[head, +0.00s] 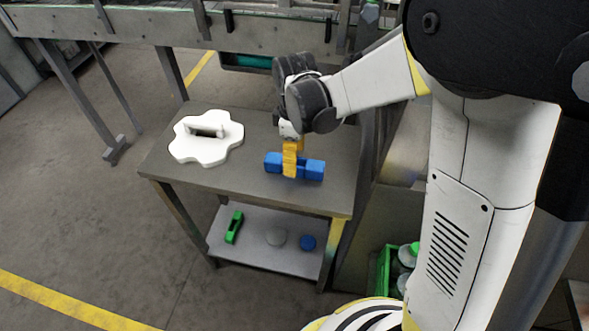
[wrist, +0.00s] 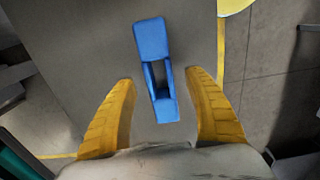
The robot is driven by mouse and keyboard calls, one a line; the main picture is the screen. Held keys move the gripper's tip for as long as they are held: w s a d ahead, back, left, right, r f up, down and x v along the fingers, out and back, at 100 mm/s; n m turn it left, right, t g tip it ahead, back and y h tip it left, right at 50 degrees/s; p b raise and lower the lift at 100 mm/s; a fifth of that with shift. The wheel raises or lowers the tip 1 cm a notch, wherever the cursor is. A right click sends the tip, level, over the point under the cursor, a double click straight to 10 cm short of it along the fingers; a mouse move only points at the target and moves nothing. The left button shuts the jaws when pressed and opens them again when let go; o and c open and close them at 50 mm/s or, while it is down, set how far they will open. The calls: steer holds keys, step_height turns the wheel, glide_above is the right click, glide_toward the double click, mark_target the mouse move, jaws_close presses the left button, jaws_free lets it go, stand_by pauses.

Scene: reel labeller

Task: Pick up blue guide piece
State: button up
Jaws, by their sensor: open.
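The blue guide piece (head: 313,169) lies on the grey table top (head: 240,187), near its right side. In the wrist view the blue guide piece (wrist: 153,45) is long, with a solid block at the far end and a slotted part nearer to me. My gripper (head: 292,170) has yellow fingers and is over the middle of the piece in the head view. In the wrist view my gripper (wrist: 163,108) is open, with one finger on each side of the slotted part. Gaps show between both fingers and the piece. Its height above the table is hard to tell.
A white lobed plate (head: 207,148) with a handle-like part lies on the table's left. A green crate with bottles (head: 384,272) stands at right. A conveyor frame runs behind.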

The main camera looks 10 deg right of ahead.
step_height(320, 180, down, 2)
steer(key=shift+f, duration=0.15)
jaws_close()
